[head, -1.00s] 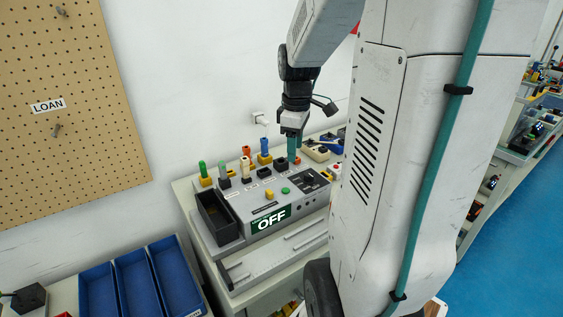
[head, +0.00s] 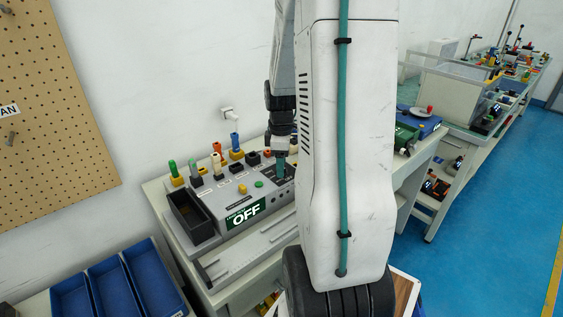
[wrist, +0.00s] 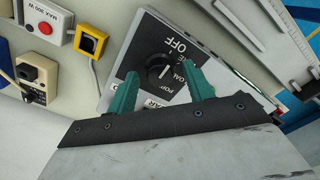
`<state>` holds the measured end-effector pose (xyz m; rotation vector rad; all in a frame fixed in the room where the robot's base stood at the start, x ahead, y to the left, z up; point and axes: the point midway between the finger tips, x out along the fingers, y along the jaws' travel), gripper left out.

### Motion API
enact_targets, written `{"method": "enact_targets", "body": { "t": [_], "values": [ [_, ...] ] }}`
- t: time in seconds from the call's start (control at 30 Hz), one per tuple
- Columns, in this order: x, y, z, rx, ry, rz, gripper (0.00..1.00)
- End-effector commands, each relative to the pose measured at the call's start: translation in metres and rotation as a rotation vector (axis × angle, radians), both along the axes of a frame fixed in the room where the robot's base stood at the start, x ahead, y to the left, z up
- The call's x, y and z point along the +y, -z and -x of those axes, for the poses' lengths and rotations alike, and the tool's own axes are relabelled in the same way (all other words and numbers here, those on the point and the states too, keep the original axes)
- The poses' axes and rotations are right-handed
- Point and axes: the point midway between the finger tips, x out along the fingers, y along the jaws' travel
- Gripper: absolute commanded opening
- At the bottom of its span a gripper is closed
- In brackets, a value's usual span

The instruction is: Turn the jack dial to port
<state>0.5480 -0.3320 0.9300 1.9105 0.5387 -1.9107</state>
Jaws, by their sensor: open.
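The black round dial (wrist: 159,67) sits on a dark label plate of the grey unit. The plate reads OFF above the dial and a partly covered word starting POR below it. My gripper (wrist: 164,84) has two teal fingers, open and empty, one on each side of the dial in the wrist view. I cannot tell if they touch it. The dial is hidden there.
Several coloured plugs (head: 216,165) stand along the unit's back edge, and a black open bin (head: 188,213) is at its left. In the wrist view, a red button box (wrist: 45,27) and a yellow-framed switch (wrist: 90,41) lie nearby. Blue trays (head: 108,287) stand at lower left.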

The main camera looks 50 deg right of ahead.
Motion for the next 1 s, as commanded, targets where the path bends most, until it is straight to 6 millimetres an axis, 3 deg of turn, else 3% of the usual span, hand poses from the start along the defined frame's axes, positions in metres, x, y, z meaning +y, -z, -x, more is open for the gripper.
{"method": "enact_targets", "body": {
  "t": [0.13,0.17,0.3,0.67,1.0],
  "values": [
    [0.0,-0.0002,0.0,0.0,0.0,0.0,0.52],
    [0.0,-0.0002,0.0,0.0,0.0,0.0,0.46],
    [0.0,-0.0003,0.0,0.0,0.0,0.0,0.07],
    [-0.0001,-0.0005,0.0001,0.0,0.036,0.0,0.07],
    [-0.0001,-0.0007,0.0001,0.0,0.252,0.0,0.07]
  ]
}}
